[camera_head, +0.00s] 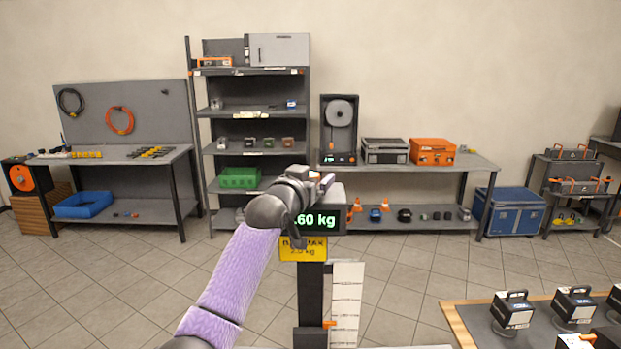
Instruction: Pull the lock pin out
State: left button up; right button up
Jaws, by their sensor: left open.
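My left arm comes in from the lower left in a purple sleeve. Its gripper (322,181) is open, in front of the top of a dark post (311,290). The post carries a display (325,220) with green digits ending in ".60 kg", its left part hidden by my arm. A yellow label (303,248) hangs below the display. A small orange piece (328,324) sticks out low on the post's right side; I cannot tell whether it is the lock pin. No other pin shows clearly. My right gripper is not in view.
A white marked strip (347,300) stands right of the post. A wood-edged table (452,322) at the lower right holds several black-and-white weights (513,312). Shelves (250,130) and a workbench (117,155) line the back wall. Tiled floor lies open between.

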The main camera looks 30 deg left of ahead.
pick_arm(q)
grip_shut()
dwell(0.3)
notch_tip(320, 180, up, 4)
jog(key=p, duration=0.3)
jog(key=shift+p, duration=0.3)
jog(key=shift+f, duration=0.1)
grip_release()
jog(key=shift+f, duration=0.1)
jog(key=s+b, duration=0.2)
jog(key=s, duration=0.8)
jog(key=shift+d+b, duration=0.25)
jog(key=shift+b, duration=0.05)
